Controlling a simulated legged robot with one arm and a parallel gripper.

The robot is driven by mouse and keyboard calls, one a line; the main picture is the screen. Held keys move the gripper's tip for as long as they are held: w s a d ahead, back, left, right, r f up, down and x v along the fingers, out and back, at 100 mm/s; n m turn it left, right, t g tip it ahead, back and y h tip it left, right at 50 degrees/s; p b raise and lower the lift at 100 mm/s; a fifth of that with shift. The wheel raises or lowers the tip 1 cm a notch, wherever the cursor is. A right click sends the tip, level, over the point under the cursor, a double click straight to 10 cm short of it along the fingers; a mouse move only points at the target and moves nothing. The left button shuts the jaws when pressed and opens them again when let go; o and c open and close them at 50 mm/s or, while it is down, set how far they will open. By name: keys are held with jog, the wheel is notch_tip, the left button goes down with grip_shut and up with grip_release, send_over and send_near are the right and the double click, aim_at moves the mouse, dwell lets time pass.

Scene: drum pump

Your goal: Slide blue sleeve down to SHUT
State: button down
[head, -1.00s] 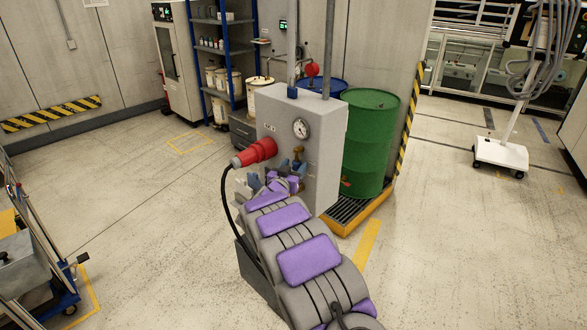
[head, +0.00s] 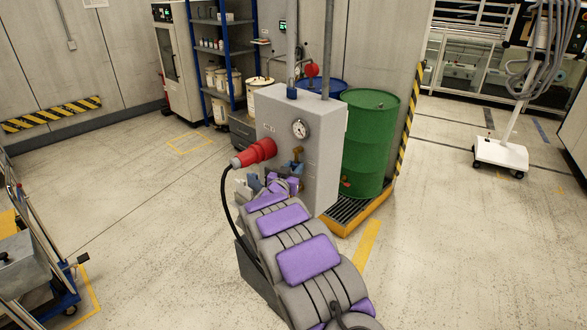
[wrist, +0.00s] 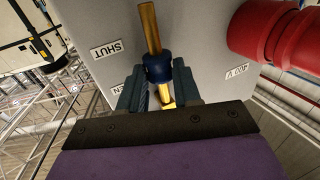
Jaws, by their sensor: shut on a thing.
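The blue sleeve (wrist: 157,67) sits around a brass rod (wrist: 149,28) on the front of a grey cabinet (head: 310,165). In the wrist view the sleeve is between my gripper's (wrist: 158,74) two fingers, which are shut on it. A SHUT label (wrist: 107,49) is beside the rod. A second label (wrist: 117,91), of which only "EN" shows, is partly hidden by the left finger. The sleeve is between the levels of the two labels. In the head view my gripper (head: 284,180) is at the cabinet front, and its fingers are hard to make out.
A red plug (head: 256,152) with a black cable sticks out of the cabinet, close to my arm; it also shows in the wrist view (wrist: 275,32). A gauge (head: 299,129) is above the rod. A green drum (head: 368,145) stands to the right on a yellow-edged grate.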

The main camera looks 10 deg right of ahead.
jog(key=shift+a+f+p, duration=0.1)
jog(key=shift+f+p, duration=0.2)
jog(key=shift+f, duration=1.3)
jog(key=c, duration=0.8)
grip_release()
jog(key=shift+w+f, duration=0.1)
jog(key=shift+c, duration=0.2)
jog(key=shift+o, duration=0.2)
jog(key=shift+a, duration=0.1)
jog(key=p+v, duration=0.2)
jog(key=v, duration=1.5)
jog(key=shift+s, duration=0.3)
jog(key=shift+w, duration=0.1)
